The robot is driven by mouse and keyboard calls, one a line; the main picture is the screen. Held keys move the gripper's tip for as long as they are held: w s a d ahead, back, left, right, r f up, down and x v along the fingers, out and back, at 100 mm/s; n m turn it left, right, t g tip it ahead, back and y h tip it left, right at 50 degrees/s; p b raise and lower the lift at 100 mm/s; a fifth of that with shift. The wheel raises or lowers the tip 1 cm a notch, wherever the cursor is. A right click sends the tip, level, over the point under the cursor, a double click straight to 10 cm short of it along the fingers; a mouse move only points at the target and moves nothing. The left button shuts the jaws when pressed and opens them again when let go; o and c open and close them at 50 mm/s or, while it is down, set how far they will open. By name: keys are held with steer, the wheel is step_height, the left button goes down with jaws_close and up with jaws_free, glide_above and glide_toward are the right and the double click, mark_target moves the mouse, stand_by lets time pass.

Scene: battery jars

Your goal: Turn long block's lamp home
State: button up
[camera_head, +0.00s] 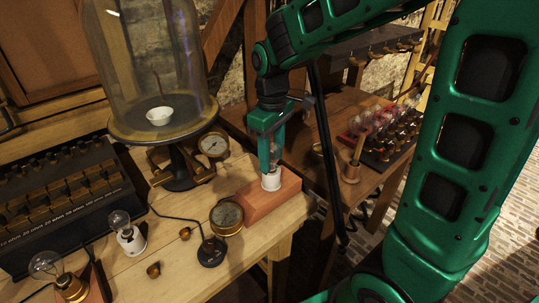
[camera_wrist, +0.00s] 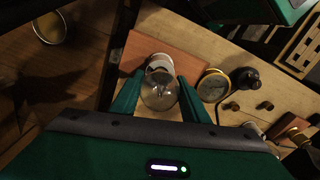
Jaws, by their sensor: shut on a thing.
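The long block (camera_head: 258,203) is a reddish wooden block near the right end of the workbench. A white socket (camera_head: 271,183) stands upright on it, and the lamp sits at the socket, mostly hidden by my fingers in the head view. In the wrist view the lamp (camera_wrist: 159,89) is a clear glass bulb above the white socket on the block (camera_wrist: 190,66). My gripper (camera_head: 269,160) points down over the block and is shut on the lamp, one finger on each side of the glass. I cannot tell how far the lamp is seated.
Brass gauges (camera_head: 226,216) (camera_head: 214,145) stand left of the block. A glass bell jar (camera_head: 150,70) is behind. A loose bulb on a white holder (camera_head: 125,232) and another lamp (camera_head: 46,268) are at left. A second table (camera_head: 345,150) holds more bulbs at right.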

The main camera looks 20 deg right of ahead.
steer(key=m, duration=0.5)
steer(key=shift+m, duration=0.3)
steer(key=o, duration=1.2)
steer(key=shift+o, duration=0.2)
steer(key=shift+r, duration=0.1)
step_height(320, 180, up, 11)
steer(key=shift+f, duration=0.2)
steer(key=s+d+f+m, duration=0.3)
steer(key=s+d, duration=0.5)
steer(key=s, duration=0.3)
steer(key=s+d+f+m, duration=0.4)
steer(key=s+d+f, duration=0.2)
steer(key=s+d, duration=0.3)
steer(key=s, duration=0.3)
steer(key=shift+f, duration=0.2)
